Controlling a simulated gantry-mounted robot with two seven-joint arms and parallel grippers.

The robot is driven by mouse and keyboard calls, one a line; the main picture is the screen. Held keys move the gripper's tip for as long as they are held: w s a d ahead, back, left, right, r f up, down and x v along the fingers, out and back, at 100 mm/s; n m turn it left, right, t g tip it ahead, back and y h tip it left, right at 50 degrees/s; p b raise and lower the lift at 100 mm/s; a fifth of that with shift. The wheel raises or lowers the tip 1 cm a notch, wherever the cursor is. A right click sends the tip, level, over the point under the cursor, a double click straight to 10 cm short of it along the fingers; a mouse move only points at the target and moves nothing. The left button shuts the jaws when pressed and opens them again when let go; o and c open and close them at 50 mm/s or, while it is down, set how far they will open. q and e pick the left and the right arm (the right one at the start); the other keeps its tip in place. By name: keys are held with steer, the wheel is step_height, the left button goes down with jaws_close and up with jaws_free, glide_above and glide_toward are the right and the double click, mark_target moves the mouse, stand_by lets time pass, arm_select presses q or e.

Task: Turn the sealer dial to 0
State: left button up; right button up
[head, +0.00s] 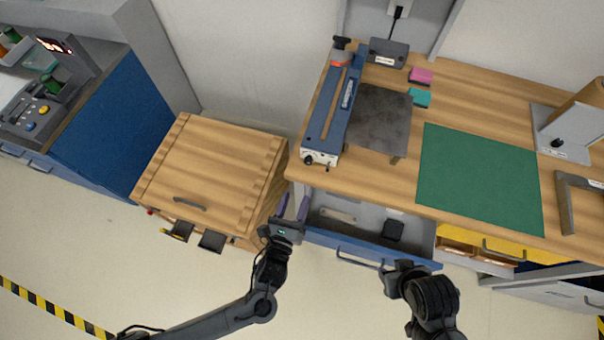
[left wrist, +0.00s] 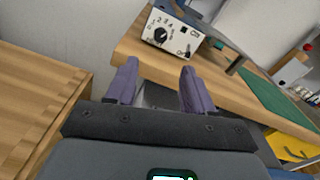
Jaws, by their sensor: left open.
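The sealer (head: 333,112) is a long blue bar unit lying near the left end of the wooden bench, with a white front panel (head: 321,159) at the bench's front edge. In the left wrist view the panel (left wrist: 174,32) carries a round black dial (left wrist: 160,36) with printed marks; its setting is too small to read. My left gripper (head: 293,206) is open and empty, its purple fingers below and in front of the panel, apart from the dial. It also shows in the left wrist view (left wrist: 159,72). My right gripper (head: 394,275) is by the drawer front; its fingers are not clear.
An open blue-fronted drawer (head: 345,247) holding a few items juts out under the bench. A wooden covered cart (head: 215,170) stands left of the bench. A grey plate (head: 379,118) and green mat (head: 479,178) lie right of the sealer. Floor is free in front.

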mark_target(307, 163)
arm_select(q)
steer(key=b+x, duration=0.1)
steer(key=x, duration=1)
steer(key=shift+w+r+b, duration=0.15)
steer(key=shift+w+b, duration=0.15)
jaws_close()
